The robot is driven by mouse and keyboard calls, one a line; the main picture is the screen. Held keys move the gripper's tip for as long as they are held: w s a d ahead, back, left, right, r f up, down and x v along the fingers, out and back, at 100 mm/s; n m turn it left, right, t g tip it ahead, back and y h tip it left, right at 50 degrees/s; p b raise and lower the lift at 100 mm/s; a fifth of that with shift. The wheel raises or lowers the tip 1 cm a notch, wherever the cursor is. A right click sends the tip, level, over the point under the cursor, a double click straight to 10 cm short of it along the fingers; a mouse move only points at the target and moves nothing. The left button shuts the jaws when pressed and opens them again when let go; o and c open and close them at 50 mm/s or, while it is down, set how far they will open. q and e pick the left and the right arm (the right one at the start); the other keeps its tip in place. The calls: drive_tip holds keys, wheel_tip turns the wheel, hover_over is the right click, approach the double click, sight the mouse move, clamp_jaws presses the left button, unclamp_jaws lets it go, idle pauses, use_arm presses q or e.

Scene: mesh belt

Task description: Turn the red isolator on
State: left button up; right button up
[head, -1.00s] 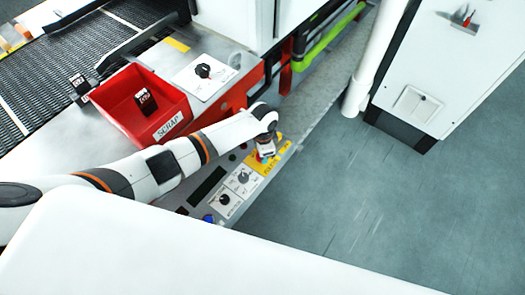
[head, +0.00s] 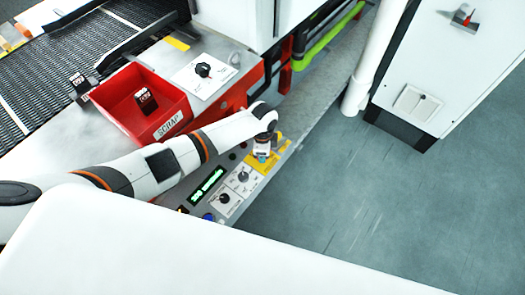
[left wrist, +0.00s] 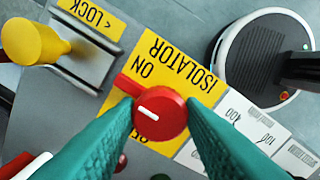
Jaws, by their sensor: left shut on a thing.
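The red isolator knob (left wrist: 165,120) has a white line on top and sits on a yellow plate (left wrist: 178,62) marked ISOLATOR, with ON near its upper left side in the left wrist view. A red bar reaches from the knob toward the upper left, beside the word ON. My left gripper (left wrist: 160,106) is shut on the knob, one teal finger on each side. The lower label is partly hidden by knob and fingers. In the head view my left gripper (head: 262,152) is over the yellow plate on the control panel and hides the knob. My right gripper is in neither view.
Beside the plate are a lit green display (head: 207,186), rotary switches (head: 243,177) and a blue button (head: 208,217). A yellow knob (left wrist: 35,42) and a round black-topped part (left wrist: 262,55) flank it. A red SCRAP bin (head: 165,105) stands behind my arm.

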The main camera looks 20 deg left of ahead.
use_arm(q)
drive_tip(key=shift+d+r, duration=0.1)
drive_tip(key=o, duration=1)
wheel_tip(320, 180, up, 12)
idle(0.4)
